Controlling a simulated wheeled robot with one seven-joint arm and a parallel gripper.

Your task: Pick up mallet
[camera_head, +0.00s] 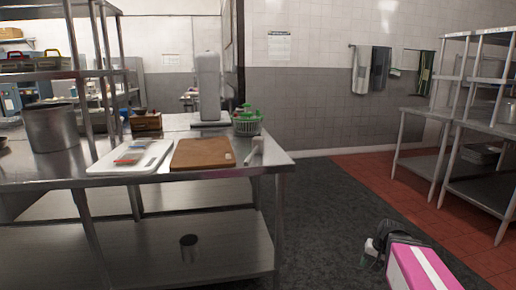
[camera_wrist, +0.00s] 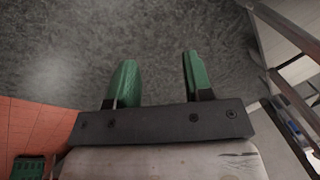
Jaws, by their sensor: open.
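A small pale object that looks like the mallet (camera_head: 257,146) lies on the steel table (camera_head: 270,163), near its right end. It is right of the brown cutting board (camera_head: 201,152) and in front of the green basket (camera_head: 247,122). It is small in the head view, and I cannot make it out in the wrist view. My gripper (camera_head: 369,252) is at the lower right of the head view, over the dark floor, well away from the table. In the wrist view its green fingers (camera_wrist: 157,80) are apart with nothing between them.
A white board (camera_head: 131,157) with coloured items lies left of the brown board. A large pot (camera_head: 52,127) and a scale-like machine (camera_head: 208,90) stand further back. Steel shelving (camera_head: 465,140) stands at right. The dark floor (camera_head: 315,215) between is clear.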

